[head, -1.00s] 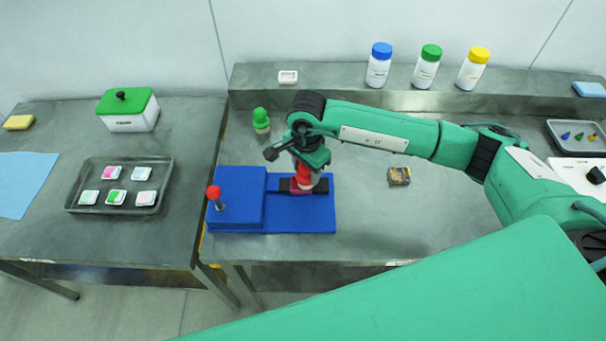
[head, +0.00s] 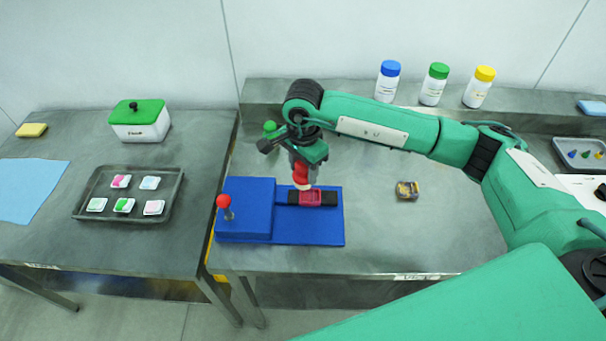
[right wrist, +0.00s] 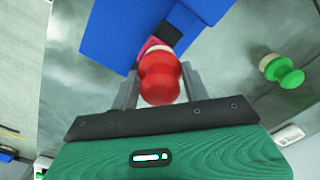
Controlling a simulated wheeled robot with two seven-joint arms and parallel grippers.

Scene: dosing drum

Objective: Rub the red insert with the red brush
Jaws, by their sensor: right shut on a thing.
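The red brush (head: 301,174) is upright in my right gripper (head: 303,158), which is shut on it. The red insert (head: 318,199) lies in a dark strip on the blue fixture (head: 300,232). In the head view the brush's pale lower end is just above and behind the insert's left part; a small gap seems to show, though contact is hard to judge. In the right wrist view the brush (right wrist: 160,76) sits between the fingers and partly hides the pinkish-red insert (right wrist: 150,45). My left gripper is not in view.
A red-knobbed lever (head: 224,202) stands on the fixture's left block. A green brush-like piece (head: 270,127) stands behind, partly hidden by my gripper. A small patterned block (head: 407,189) lies to the right. A tray of inserts (head: 85,214) is on the left table.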

